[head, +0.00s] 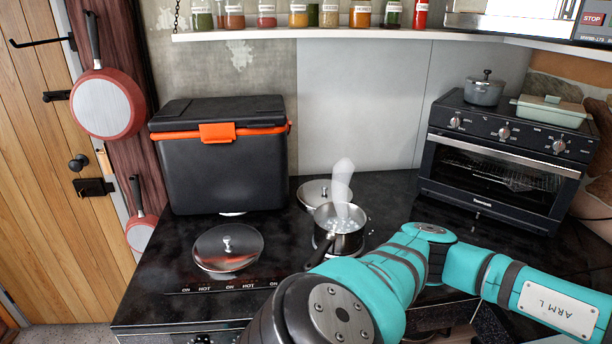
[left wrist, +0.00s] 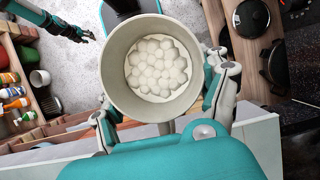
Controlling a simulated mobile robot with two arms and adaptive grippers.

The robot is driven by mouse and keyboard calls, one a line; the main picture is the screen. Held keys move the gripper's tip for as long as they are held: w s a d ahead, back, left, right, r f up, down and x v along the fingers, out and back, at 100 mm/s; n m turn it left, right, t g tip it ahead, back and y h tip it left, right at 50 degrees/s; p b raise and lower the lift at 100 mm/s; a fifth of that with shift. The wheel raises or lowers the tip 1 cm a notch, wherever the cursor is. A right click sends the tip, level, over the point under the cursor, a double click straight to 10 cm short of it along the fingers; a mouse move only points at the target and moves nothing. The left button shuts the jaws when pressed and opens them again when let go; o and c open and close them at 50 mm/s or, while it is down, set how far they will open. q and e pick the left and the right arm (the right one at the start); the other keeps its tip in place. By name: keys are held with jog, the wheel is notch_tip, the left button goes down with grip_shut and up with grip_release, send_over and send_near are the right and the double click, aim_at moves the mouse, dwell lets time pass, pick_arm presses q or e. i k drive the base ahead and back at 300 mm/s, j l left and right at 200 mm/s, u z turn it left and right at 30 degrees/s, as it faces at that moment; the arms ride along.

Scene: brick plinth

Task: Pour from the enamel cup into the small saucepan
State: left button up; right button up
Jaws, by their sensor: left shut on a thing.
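The enamel cup (left wrist: 116,75) shows only in the left wrist view, a pale round vessel seen from above with white lumpy contents inside. My left gripper (left wrist: 163,108) is shut on the cup, one finger on each side of it. The small saucepan (head: 338,240) is a shiny metal pan on the black stove in the head view, with bubbling liquid and white vapour above it. Its dark handle points towards me. My left arm crosses the lower right of the head view, its gripper out of sight there. My right gripper (left wrist: 86,36) is small at the left wrist view's top left.
A lidded pan (head: 228,250) stands left of the saucepan, and a metal lid (head: 315,192) lies behind it. A black cooler (head: 222,165) stands at the back left. An oven (head: 500,165) is at the right. A jar shelf (head: 260,34) hangs above.

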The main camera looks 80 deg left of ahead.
aim_at(339, 224)
jog(key=u, duration=2.5)
